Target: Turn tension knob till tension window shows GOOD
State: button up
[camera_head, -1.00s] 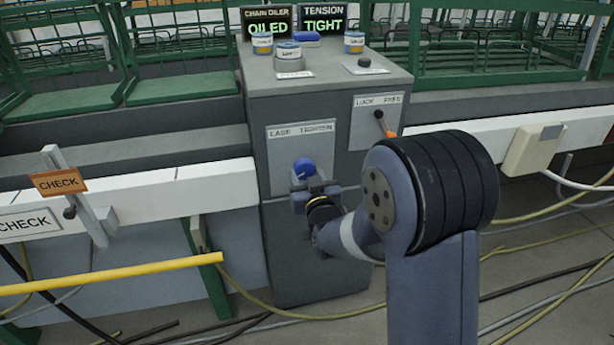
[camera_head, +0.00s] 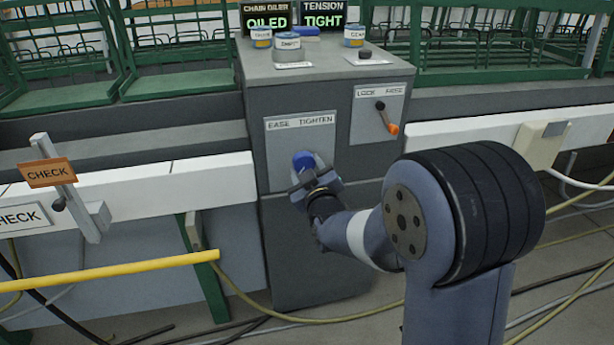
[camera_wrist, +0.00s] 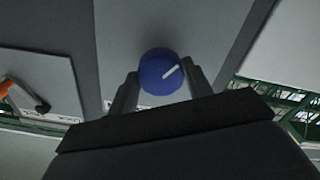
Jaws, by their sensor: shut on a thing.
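The blue tension knob (camera_head: 303,161) sits on the EASE TIGHTEN plate (camera_head: 327,142) on the front of the grey cabinet. My gripper (camera_head: 305,178) is at the knob, with a finger on each side of it. In the wrist view the knob (camera_wrist: 161,72) is between the two fingers (camera_wrist: 160,88), and its white pointer line slants to the upper right. The gripper is shut on the knob. The tension window (camera_head: 323,19) at the top of the cabinet reads TIGHT in green.
The chain oiler window (camera_head: 265,21) reads OILED. An orange-tipped lever (camera_head: 387,119) is on the LOCK FREE plate to the right of the knob. Several small tins and a black knob (camera_head: 365,54) are on the cabinet top. A yellow bar (camera_head: 110,271) crosses the lower left.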

jog(key=shift+n+b, duration=0.5)
jog(key=shift+n, duration=0.6)
jog(key=o, duration=1)
jog(key=shift+c, duration=0.2)
jog(key=shift+s, duration=0.1)
jog(key=p+v, duration=0.1)
jog(key=v, duration=0.9)
jog(key=shift+s, duration=0.25)
jog(key=shift+w, duration=0.1)
